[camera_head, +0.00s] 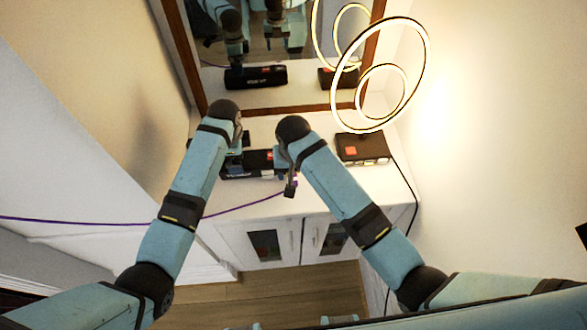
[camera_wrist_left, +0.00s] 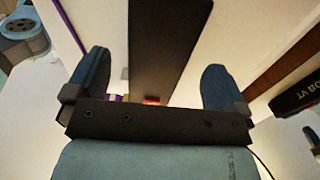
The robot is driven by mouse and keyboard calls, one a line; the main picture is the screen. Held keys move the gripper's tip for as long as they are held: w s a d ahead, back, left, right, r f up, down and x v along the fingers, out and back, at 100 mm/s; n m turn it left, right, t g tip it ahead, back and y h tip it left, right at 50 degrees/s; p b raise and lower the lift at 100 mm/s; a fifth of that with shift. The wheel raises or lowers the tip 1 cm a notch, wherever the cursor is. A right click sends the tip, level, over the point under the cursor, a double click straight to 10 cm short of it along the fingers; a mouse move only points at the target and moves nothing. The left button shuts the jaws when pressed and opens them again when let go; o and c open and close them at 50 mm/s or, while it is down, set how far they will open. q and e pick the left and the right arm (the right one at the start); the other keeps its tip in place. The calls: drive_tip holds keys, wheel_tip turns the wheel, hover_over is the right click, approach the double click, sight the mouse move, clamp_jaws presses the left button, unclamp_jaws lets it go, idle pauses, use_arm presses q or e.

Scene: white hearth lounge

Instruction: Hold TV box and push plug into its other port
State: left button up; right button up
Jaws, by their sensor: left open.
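The TV box (camera_head: 235,170) is a long black box on the white cabinet top, below the mirror. My left gripper (camera_head: 236,150) is at its left part, seen partly behind my arm. In the left wrist view my left gripper (camera_wrist_left: 155,75) is open, with the black TV box (camera_wrist_left: 168,40) between its fingers and no visible grip on it. My right gripper (camera_head: 290,184) points down at the front right of the box. A purple cable (camera_head: 110,223) runs from the left towards my right gripper. The plug is too small to make out.
A dark box with an orange label (camera_head: 352,150) stands right of the TV box, near a lit ring lamp (camera_head: 427,60). The framed mirror (camera_head: 287,111) stands behind and reflects them. Cabinet doors (camera_head: 290,243) are below. A black cord hangs at the cabinet's right side.

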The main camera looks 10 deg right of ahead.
use_arm(q)
wheel_tip(320, 180, up, 6)
drive_tip(key=shift+f, duration=0.1)
idle(0.6)
